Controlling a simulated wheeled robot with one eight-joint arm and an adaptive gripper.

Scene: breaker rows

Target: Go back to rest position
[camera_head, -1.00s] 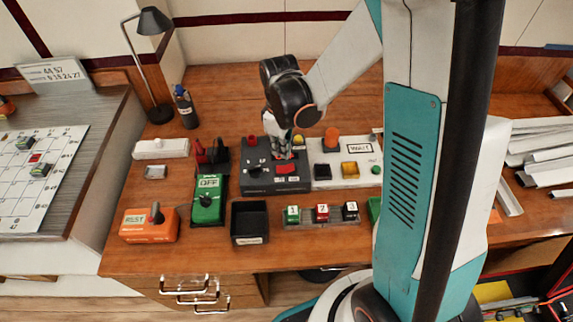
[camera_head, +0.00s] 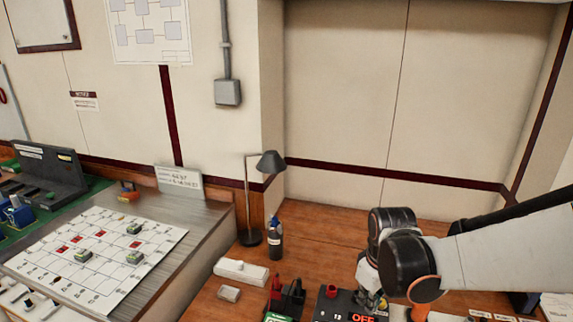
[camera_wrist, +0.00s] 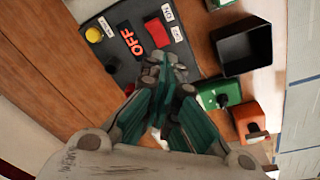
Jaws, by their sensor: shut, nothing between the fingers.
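My gripper (camera_head: 370,298) is over the dark grey control box (camera_head: 328,306) on the wooden desk, low in the head view. In the wrist view, my gripper (camera_wrist: 166,75) has its fingers together with nothing held. They point at the near edge of the control box (camera_wrist: 118,70). Its face has orange OFF lettering (camera_wrist: 130,41), a red block (camera_wrist: 157,32) and a yellow button (camera_wrist: 94,34). I cannot tell whether the fingertips touch the box.
A black open bin (camera_wrist: 243,48), a green box (camera_wrist: 212,95) and an orange box (camera_wrist: 250,118) are near the gripper. A desk lamp (camera_head: 271,162) and dark bottle (camera_head: 275,242) stand at the desk's back left. A white grid board (camera_head: 95,255) lies further left.

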